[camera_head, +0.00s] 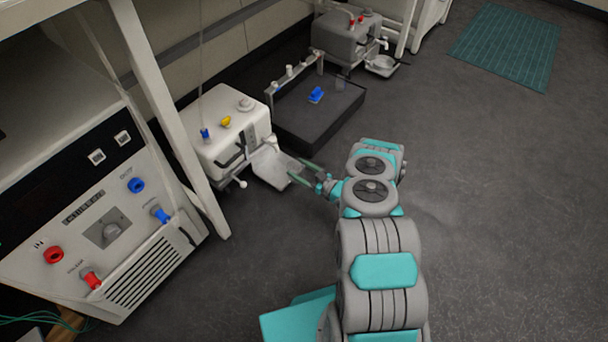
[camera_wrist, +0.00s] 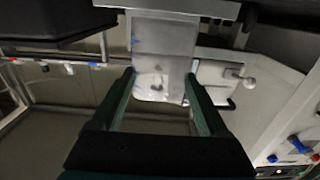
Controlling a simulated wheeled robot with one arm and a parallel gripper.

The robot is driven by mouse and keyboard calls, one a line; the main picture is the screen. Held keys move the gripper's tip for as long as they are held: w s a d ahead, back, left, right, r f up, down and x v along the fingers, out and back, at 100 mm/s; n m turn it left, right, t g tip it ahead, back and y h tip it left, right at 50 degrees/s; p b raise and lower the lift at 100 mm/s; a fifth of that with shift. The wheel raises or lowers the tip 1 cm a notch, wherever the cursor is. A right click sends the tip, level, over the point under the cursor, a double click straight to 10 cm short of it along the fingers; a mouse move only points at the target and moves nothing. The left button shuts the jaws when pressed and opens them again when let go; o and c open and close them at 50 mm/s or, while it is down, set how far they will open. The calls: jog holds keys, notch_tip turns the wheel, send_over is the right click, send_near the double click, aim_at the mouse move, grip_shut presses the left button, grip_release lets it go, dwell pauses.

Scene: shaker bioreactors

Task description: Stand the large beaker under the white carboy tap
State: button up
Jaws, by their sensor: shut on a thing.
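The white carboy (camera_head: 225,130) stands left of centre in the head view, with blue and yellow fittings on top. A small white tap-like part (camera_head: 270,141) shows on its right side. My gripper (camera_head: 300,168) reaches in from the right, close beside the carboy. In the wrist view its two green fingers (camera_wrist: 160,80) are shut on the sides of a clear, pale beaker (camera_wrist: 165,45). The beaker (camera_head: 283,165) shows only faintly in the head view, against a pale surface by the carboy's front. I cannot tell whether its base touches anything.
A dark tray (camera_head: 345,118) with a blue item (camera_head: 316,95) lies behind my gripper. A control panel (camera_head: 110,225) and white post (camera_head: 175,125) stand left.

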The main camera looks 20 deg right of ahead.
jog(key=shift+b+x, duration=3.95)
jog(key=shift+x, duration=0.55)
jog(key=shift+s+f, duration=0.1)
jog(key=shift+f, duration=0.4)
jog(key=o, duration=1.2)
jog(key=shift+o, duration=0.2)
